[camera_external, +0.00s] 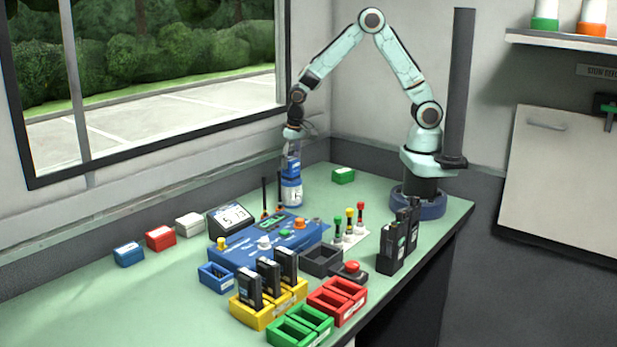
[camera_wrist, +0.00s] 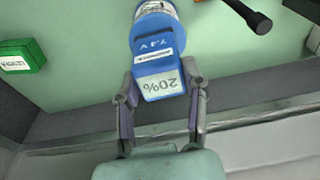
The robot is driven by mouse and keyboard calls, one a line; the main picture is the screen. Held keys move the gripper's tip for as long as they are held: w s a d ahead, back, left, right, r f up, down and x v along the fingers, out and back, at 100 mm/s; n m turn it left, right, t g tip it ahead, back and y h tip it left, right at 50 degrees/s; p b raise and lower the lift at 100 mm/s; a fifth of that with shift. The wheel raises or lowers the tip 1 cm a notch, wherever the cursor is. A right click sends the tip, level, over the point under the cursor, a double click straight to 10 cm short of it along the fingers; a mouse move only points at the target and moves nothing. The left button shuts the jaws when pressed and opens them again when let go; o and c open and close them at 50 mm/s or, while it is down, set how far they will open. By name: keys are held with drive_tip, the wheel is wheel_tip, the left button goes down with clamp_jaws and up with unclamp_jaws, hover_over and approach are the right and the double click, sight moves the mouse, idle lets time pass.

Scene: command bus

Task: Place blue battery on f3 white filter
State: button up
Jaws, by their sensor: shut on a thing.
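The blue battery (camera_wrist: 160,65) has white labels, one reading "20%". It is held between the two fingers of my gripper (camera_wrist: 164,92), which is shut on it. In the external view the battery (camera_external: 291,168) hangs under my gripper (camera_external: 292,150), directly over a white cylindrical filter (camera_external: 291,193) with blue bands. The filter stands upright on the green table by the window wall. Its edge (camera_wrist: 157,8) also shows at the top of the wrist view, past the battery. I cannot tell whether battery and filter touch, nor read "f3".
A blue console (camera_external: 245,245) with two black antennas stands just in front of the filter. A green box (camera_external: 343,176) lies to its right. Blue, red and white boxes (camera_external: 160,238) line the left. Coloured trays (camera_external: 290,330) and black batteries (camera_external: 388,250) fill the front.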

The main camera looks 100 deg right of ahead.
sight(295, 159)
drive_tip(key=o, duration=1.2)
drive_tip(key=shift+f, duration=0.15)
wheel_tip(295, 159, up, 12)
drive_tip(key=s+a, duration=0.1)
drive_tip(key=s+a+n, duration=0.2)
drive_tip(key=s+n, duration=0.1)
drive_tip(key=s, duration=0.4)
drive_tip(key=s+a+r+n+g+y, duration=0.1)
drive_tip(key=s+a+n, duration=0.2)
drive_tip(key=s, duration=0.5)
drive_tip(key=s+a+n+y, duration=0.1)
drive_tip(key=s+n, duration=0.3)
drive_tip(key=s, duration=0.4)
drive_tip(key=shift+s+a+r+g, duration=0.1)
drive_tip(key=shift+a+g, duration=0.05)
drive_tip(key=shift+a, duration=0.3)
drive_tip(key=shift+a+r+g, duration=0.1)
drive_tip(key=shift+a+g, duration=0.05)
drive_tip(key=shift+a, duration=0.3)
